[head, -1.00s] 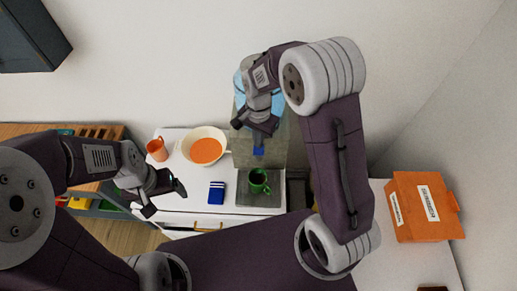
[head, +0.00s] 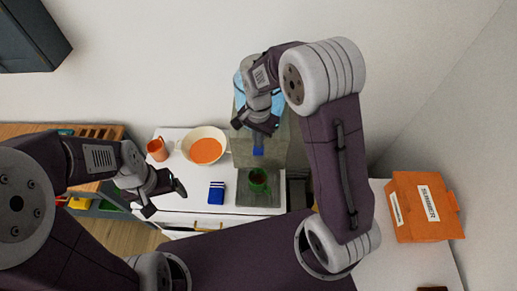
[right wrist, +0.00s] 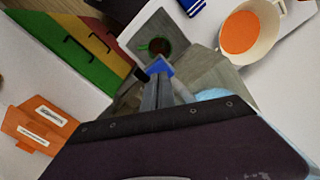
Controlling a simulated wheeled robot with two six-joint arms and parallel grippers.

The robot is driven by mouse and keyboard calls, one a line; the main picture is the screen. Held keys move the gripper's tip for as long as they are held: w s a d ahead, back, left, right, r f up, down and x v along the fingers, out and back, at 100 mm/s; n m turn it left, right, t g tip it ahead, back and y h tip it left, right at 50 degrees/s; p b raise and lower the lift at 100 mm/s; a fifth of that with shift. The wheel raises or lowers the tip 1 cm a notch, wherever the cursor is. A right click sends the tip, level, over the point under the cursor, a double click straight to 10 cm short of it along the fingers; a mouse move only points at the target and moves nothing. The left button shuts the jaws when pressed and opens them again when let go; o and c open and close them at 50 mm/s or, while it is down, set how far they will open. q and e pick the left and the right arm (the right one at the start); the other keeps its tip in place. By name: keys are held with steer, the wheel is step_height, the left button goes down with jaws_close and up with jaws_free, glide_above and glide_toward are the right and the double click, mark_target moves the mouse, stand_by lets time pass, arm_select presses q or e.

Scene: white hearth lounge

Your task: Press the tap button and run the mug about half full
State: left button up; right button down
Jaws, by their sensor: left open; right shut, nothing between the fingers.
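The green mug (head: 266,188) stands upright on the grey base of the dispenser (head: 243,199), below the blue tap piece (head: 258,151). Its inside looks dark reddish brown, and it also shows in the right wrist view (right wrist: 144,46). I cannot judge the level exactly. My right gripper (head: 260,130) is shut and empty, pointing down at the dispenser's front. In the right wrist view its fingertips (right wrist: 158,80) are right at the blue tap piece (right wrist: 160,66); whether they touch or press it is unclear. My left gripper (head: 166,198) is open and empty, left of the blue packet.
A blue packet (head: 217,193) lies left of the dispenser base. A cream pan with orange contents (head: 205,150) and an orange cup (head: 157,150) stand behind it. An orange box (head: 420,207) is on the right. A wooden shelf (head: 95,132) is at the left.

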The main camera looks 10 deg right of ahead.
steer(key=shift+f, duration=0.15)
steer(key=shift+f+b, duration=0.75)
steer(key=shift+f, duration=0.3)
steer(key=shift+r, duration=0.1)
stand_by(2.9)
step_height(320, 180, up, 8)
steer(key=p, duration=0.7)
steer(key=shift+f, duration=0.25)
steer(key=shift+s+f, duration=0.1)
steer(key=shift+f, duration=0.1)
steer(key=shift+f+b, duration=0.15)
steer(key=shift+b, duration=0.2)
